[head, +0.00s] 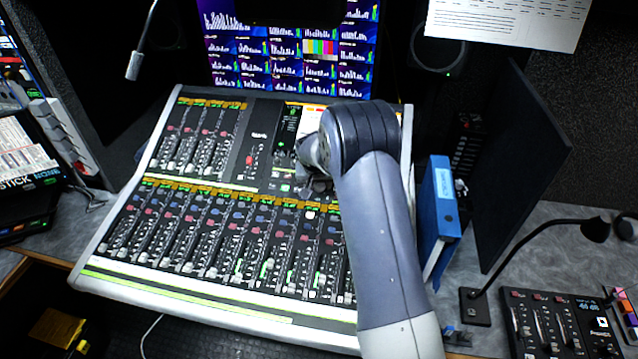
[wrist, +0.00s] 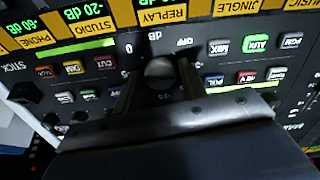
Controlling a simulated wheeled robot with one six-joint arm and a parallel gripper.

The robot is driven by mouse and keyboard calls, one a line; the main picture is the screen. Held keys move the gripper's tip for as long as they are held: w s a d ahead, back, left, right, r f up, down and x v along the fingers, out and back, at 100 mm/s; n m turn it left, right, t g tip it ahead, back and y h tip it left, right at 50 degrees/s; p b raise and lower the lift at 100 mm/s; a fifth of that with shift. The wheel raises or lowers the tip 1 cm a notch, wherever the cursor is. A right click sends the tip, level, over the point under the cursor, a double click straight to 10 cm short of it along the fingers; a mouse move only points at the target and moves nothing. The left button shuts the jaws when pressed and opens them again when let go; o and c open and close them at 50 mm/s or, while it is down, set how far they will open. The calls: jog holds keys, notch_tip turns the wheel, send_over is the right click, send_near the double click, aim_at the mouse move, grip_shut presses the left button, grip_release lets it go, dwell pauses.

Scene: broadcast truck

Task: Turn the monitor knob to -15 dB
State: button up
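The monitor knob (wrist: 160,70) is a dark round knob on the console panel, seen upside down in the wrist view. Printed around it are 0, dB, OFF and, just below it, what looks like -15. No pointer mark on it can be made out. My gripper (wrist: 159,68) has one finger on each side of the knob, with the fingertips very close to it. Whether the fingers touch it is unclear. In the head view my gripper (head: 312,184) is over the console's right-middle part, and my arm hides the knob there.
The mixing console (head: 200,308) has rows of faders and small buttons around the knob. Lit and coloured buttons (wrist: 255,42) lie close to the fingers. A blue binder (head: 440,212) stands right of the console, and a gooseneck microphone (head: 135,66) hangs over its left back.

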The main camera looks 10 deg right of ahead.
jog(key=c, duration=0.6)
jog(key=shift+f+b, duration=0.1)
jog(key=shift+b, duration=0.45)
jog(key=m+b, duration=0.2)
jog(key=b, duration=0.1)
jog(key=shift+f, duration=0.2)
jog(key=m+b, duration=0.3)
jog(key=b, duration=0.1)
jog(key=shift+m+b, duration=0.4)
jog(key=m+b, duration=0.4)
jog(key=m, duration=0.2)
jog(key=shift+r+b, duration=0.15)
jog(key=shift+b, duration=0.25)
jog(key=m+b, duration=0.2)
jog(key=m, duration=0.3)
jog(key=shift+r+m, duration=0.15)
jog(key=shift+m, duration=0.25)
